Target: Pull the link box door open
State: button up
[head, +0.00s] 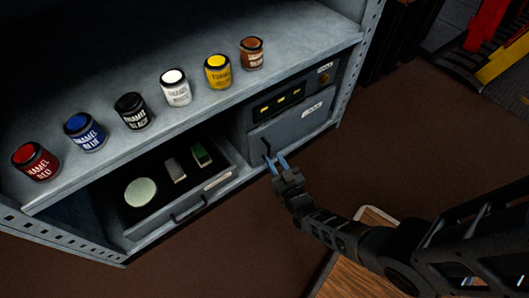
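The link box appears to be the grey box at the right end of the lower shelf level, in the head view. Its grey front door (290,129) carries a pale label and looks shut. A thin dark handle (266,147) stands at the door's left side. My gripper (276,162) is just in front of the handle's lower end. Its two bluish fingers are apart, with a gap between them. I cannot tell whether they touch the handle or stand around it.
Several enamel paint tins, including a red one (36,162) and a brown one (252,54), stand on the shelf (120,165) above. Left of the box is a tray-like drawer (152,226) with a dark handle. A wooden board (338,279) lies near my arm.

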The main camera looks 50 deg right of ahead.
aim_at(269, 151)
jog(key=b+x, duration=0.1)
jog(key=x, duration=0.1)
jog(key=b+x, duration=0.1)
jog(key=x, duration=0.1)
jog(key=shift+f, duration=0.25)
jog(key=shift+w+d+r+b, duration=0.2)
jog(key=shift+w+d+b, duration=0.2)
jog(key=shift+w, duration=0.25)
grip_shut()
